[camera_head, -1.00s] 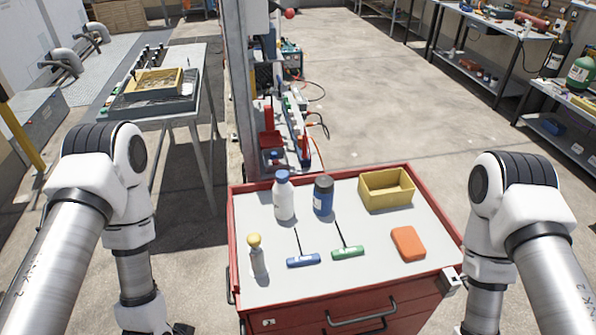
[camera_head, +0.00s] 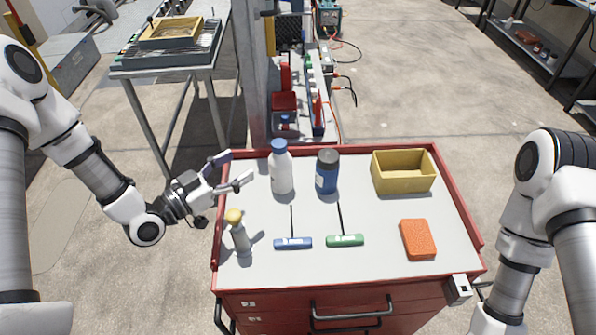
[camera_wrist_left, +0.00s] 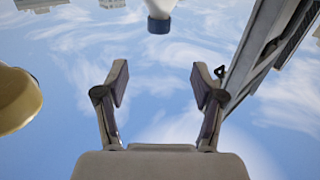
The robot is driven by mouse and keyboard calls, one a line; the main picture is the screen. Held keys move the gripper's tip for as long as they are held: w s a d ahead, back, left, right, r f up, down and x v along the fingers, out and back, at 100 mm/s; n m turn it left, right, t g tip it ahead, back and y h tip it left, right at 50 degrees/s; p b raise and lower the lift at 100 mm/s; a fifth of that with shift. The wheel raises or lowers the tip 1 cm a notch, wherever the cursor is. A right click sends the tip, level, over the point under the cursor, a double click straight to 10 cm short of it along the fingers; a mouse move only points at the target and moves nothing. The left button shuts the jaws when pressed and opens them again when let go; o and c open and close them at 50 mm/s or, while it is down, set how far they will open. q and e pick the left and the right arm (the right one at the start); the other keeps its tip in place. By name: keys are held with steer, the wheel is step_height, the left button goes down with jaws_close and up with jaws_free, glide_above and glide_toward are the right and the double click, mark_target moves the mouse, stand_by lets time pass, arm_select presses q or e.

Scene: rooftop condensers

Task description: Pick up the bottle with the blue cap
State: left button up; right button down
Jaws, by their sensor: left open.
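The white bottle with the blue cap (camera_head: 281,172) stands upright on the red tool cart's grey top (camera_head: 375,222), near its back left. My left gripper (camera_head: 232,169) is open and empty just left of the bottle, its fingers pointing toward it without touching. In the left wrist view the blue cap (camera_wrist_left: 159,25) shows at the top edge, beyond and between the open fingers (camera_wrist_left: 160,75). That view appears upside down, and most of the bottle is cut off. My right arm shows at the right, but its gripper is out of view.
A bottle with a yellow cap (camera_head: 238,232) stands close in front of my left gripper. A dark blue jar (camera_head: 327,172) stands right of the white bottle. A yellow bin (camera_head: 404,184), an orange sponge (camera_head: 418,239), and blue (camera_head: 293,243) and green (camera_head: 345,240) T-handle tools are also on the cart.

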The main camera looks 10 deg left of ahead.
mark_target(274, 152)
arm_select(q)
steer(key=x, duration=0.2)
steer(key=f+x, duration=0.1)
steer(key=x, duration=0.3)
steer(key=shift+w+d+f, duration=0.25)
steer(key=shift+d+f, duration=0.05)
steer(key=p+x, duration=0.1)
steer(key=x, duration=0.1)
steer(key=p+x, duration=0.1)
steer(key=x, duration=0.2)
steer(key=shift+w+d+f+p, duration=0.2)
steer(key=shift+w+f+p, duration=0.1)
steer(key=shift+f+p, duration=0.1)
steer(key=shift+a, duration=0.1)
steer(key=c, duration=0.9)
jaws_close()
arm_select(e)
steer(key=shift+w+d+r, duration=0.1)
steer(key=shift+w+r, duration=0.05)
steer(key=shift+r, duration=0.3)
steer(key=shift+w+d+r, duration=0.1)
steer(key=shift+r, duration=0.35)
